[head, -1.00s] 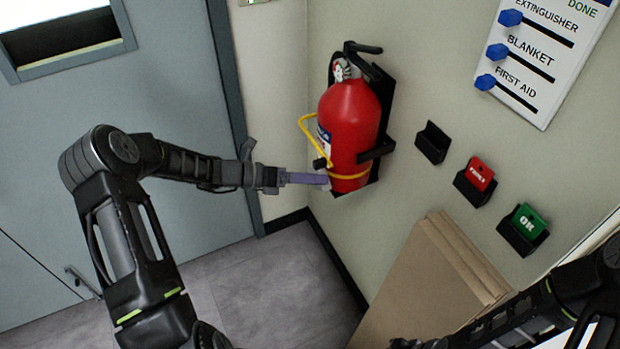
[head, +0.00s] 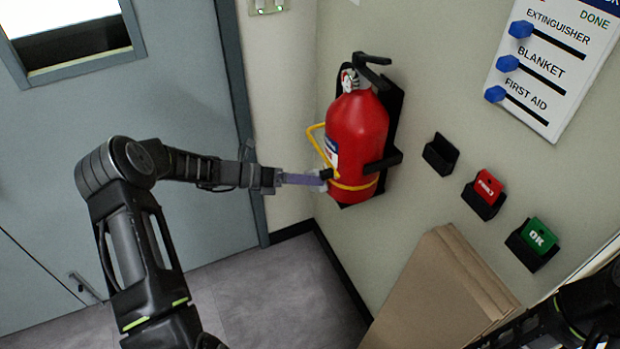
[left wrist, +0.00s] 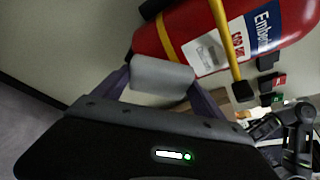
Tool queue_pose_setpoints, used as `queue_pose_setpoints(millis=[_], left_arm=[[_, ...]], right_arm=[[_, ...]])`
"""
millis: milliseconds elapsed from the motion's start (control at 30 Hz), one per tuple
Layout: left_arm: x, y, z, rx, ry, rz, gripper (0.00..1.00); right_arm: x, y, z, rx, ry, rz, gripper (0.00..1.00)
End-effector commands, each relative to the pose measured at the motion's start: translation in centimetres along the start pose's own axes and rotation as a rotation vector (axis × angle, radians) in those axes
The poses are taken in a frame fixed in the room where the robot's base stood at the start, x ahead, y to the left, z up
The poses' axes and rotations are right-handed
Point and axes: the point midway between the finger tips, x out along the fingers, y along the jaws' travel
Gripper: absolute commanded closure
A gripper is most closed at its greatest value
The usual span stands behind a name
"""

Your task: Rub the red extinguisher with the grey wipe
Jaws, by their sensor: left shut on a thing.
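The red extinguisher (head: 357,138) hangs upright in a black bracket on the wall, with a yellow band and yellow hose. Its lower part with a white label shows in the left wrist view (left wrist: 205,32). My left gripper (head: 318,180) is at the lower left side of the extinguisher. It is shut on the grey wipe (left wrist: 161,75), a small light grey block between its two purple fingers. The wipe is at the extinguisher's lower body, touching or very close; I cannot tell which. My right gripper is out of view; only part of the right arm shows at the lower right.
A black holder (head: 441,154) is empty; others hold a red card (head: 488,187) and a green OK card (head: 540,236). A checklist board (head: 548,70) with blue sliders hangs above. Brown panels (head: 440,290) lean below. A grey door (head: 180,100) stands left.

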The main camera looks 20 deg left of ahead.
Motion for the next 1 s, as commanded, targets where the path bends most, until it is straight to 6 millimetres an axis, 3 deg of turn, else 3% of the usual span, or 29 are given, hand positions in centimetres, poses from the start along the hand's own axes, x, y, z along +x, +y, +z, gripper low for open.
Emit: queue_pose_setpoints(millis=[433, 1000], left_arm=[[-4.3, 0.0, -1.7, 0.000, 0.000, 0.001, 0.52], [-5.5, 0.0, -2.2, -0.001, 0.000, 0.001, 0.52]], right_arm=[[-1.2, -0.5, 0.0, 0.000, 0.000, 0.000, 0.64], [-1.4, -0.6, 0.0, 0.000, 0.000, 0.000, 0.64]])
